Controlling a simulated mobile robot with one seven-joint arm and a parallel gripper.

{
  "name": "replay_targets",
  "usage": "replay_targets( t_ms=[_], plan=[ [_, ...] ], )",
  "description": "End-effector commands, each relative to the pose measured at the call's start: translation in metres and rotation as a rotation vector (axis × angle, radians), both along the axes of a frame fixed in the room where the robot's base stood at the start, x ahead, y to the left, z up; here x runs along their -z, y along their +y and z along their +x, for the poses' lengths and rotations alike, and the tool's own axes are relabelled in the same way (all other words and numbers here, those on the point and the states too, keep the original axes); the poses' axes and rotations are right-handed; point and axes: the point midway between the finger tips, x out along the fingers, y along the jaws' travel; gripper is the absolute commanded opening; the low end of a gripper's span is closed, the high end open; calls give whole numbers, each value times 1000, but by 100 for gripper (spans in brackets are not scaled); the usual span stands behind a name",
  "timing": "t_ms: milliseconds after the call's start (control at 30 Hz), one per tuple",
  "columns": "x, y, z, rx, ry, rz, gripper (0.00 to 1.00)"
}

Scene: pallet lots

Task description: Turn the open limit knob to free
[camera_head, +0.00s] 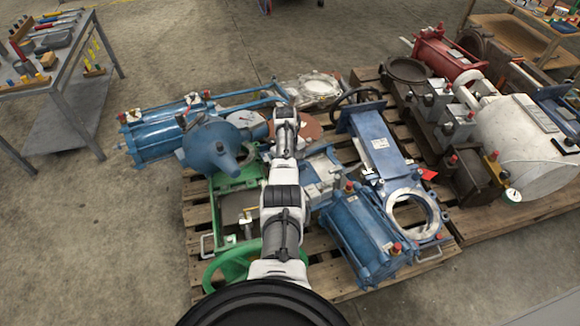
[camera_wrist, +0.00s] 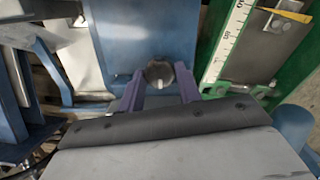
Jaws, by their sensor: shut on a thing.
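The near part of the knob is between the fingers. No label or free mark can be read, so the knob's setting cannot be told. In the head view my arm reaches over the pallet of valves, and it hides the knob and my fingers.
In the wrist view a green frame with a white scale (camera_wrist: 228,40) and yellow pointer (camera_wrist: 287,13) stands right of the housing. Blue actuators (camera_head: 360,232) crowd the pallet (camera_head: 197,216). A grey workbench (camera_head: 62,72) stands at left. The floor between is clear.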

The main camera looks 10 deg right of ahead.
Motion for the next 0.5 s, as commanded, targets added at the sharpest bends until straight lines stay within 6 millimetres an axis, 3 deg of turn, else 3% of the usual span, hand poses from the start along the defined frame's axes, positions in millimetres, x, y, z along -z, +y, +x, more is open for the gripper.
replay_targets(
  t_ms=[400, 433, 500],
  plan=[
    [0, 0, -1, -6, 2, 1, 11],
    [0, 0, -1, -6, 2, 1, 38],
    [0, 0, -1, -6, 2, 1, 47]
  ],
)
